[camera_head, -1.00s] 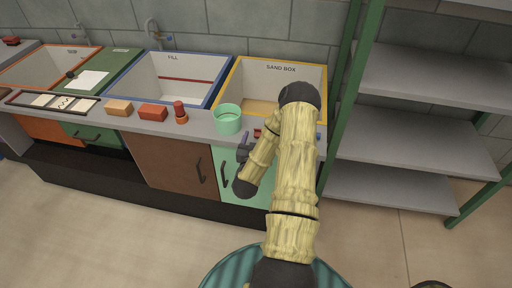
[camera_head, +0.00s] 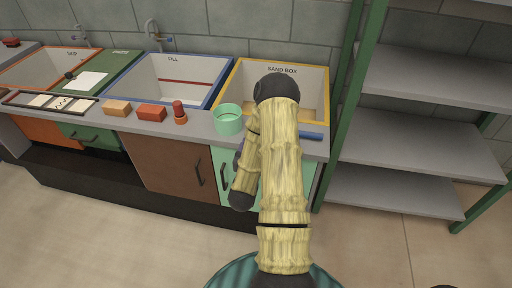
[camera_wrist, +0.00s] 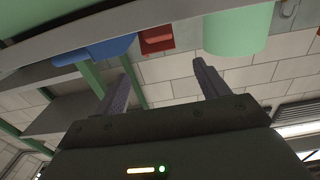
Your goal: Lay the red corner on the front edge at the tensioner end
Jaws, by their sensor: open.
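A small red piece (camera_wrist: 157,40) with a darker recess shows on the counter edge in the wrist view, between the blue item and the green cup. It may be the red corner; my arm hides that spot in the head view. A red brick (camera_head: 152,112) lies farther left on the counter. My gripper (camera_wrist: 160,85) is open and empty, its two grey fingers apart below the red piece in the wrist view. In the head view it is mostly hidden behind my arm. I cannot make out a tensioner.
The counter holds an orange brick (camera_head: 117,107), a red-and-orange stacked piece (camera_head: 179,112), a green cup (camera_head: 228,120) and a blue item (camera_head: 311,135). The sand box (camera_head: 321,88) is behind. A green-framed shelf rack (camera_head: 415,139) stands right. Floor in front is clear.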

